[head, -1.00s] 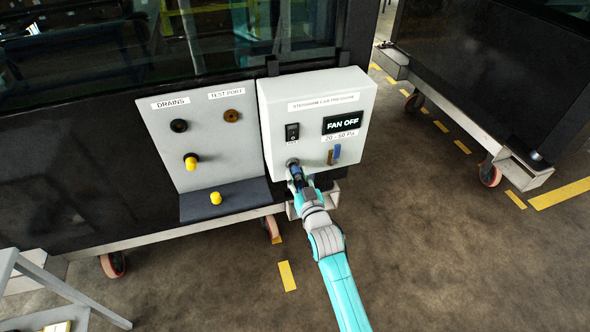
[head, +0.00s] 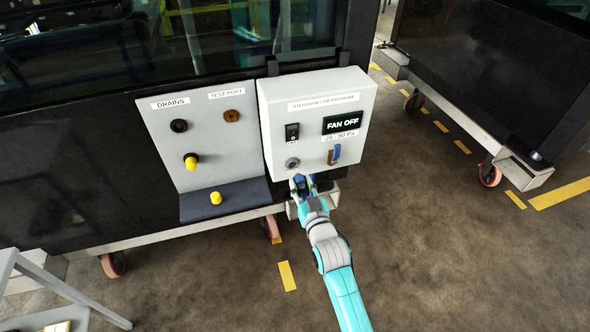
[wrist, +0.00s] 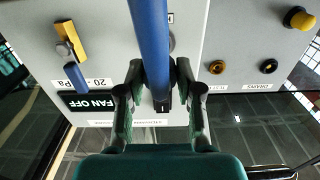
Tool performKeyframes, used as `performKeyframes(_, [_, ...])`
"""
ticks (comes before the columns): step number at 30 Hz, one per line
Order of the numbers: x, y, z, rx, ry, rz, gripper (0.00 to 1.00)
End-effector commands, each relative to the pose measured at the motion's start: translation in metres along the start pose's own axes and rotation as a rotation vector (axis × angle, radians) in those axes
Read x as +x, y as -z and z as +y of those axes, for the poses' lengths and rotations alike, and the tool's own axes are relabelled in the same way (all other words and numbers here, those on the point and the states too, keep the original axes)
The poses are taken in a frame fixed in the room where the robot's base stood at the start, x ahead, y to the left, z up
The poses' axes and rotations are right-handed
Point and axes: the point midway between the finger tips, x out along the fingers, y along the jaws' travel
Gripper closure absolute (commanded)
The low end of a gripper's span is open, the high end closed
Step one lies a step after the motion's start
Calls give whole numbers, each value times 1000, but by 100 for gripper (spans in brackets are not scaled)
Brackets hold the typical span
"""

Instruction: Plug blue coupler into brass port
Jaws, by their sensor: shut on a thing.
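My gripper (head: 302,186) is just below and in front of the grey control box. It is shut on the blue coupler, a long blue tube (wrist: 150,40) with a dark end between the fingertips (wrist: 155,95) in the wrist view. In the head view my gripper mostly hides the coupler. The brass port (head: 232,116) is on the grey panel to the left, under the TEST PORT label, and looks empty. It also shows in the wrist view (wrist: 217,67), to the right of my gripper.
A grey round socket (head: 292,163) on the box is bare. The box has a FAN OFF display (head: 343,124), a black switch (head: 292,132) and a blue-handled brass valve (head: 334,155).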

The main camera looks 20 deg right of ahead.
Motion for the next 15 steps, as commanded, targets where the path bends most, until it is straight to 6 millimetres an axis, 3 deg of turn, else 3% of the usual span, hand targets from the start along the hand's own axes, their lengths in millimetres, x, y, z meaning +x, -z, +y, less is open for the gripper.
performKeyframes(15, [-9, 1, 0, 0, 0, 1, 100])
